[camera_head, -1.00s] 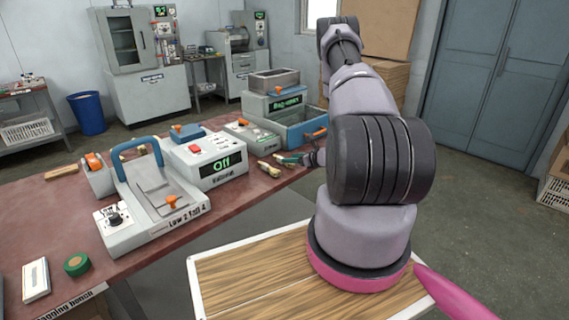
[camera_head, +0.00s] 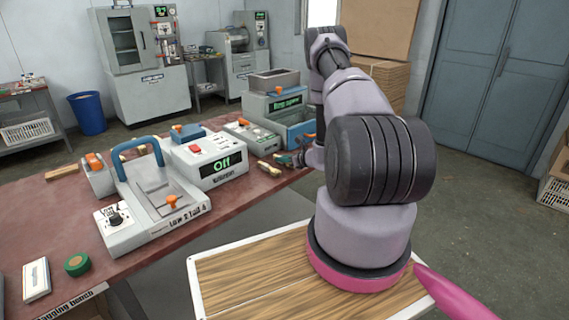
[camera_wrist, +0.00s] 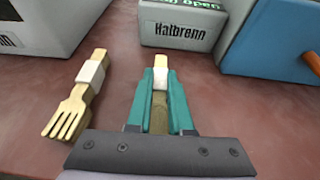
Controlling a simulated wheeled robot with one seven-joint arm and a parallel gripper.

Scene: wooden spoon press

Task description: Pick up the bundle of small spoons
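In the wrist view, a narrow wooden bundle with a white band (camera_wrist: 161,64) lies between the two teal fingers of my gripper (camera_wrist: 161,82). One pale end shows beyond the fingertips; the near end is hidden by the gripper, so I cannot see spoon bowls. The fingers lie close along both sides of it; I cannot tell whether they press on it. To the left lies a wooden fork bundle (camera_wrist: 80,96) with a white wrap, apart from the gripper. In the head view my gripper (camera_head: 285,160) is low at the bench's right edge, partly hidden by my arm.
The red-brown bench (camera_head: 150,240) carries a sealer with a blue handle (camera_head: 152,195), a white box reading "Off" (camera_head: 208,160) and a grey unit labelled Halbrenn (camera_wrist: 180,26).

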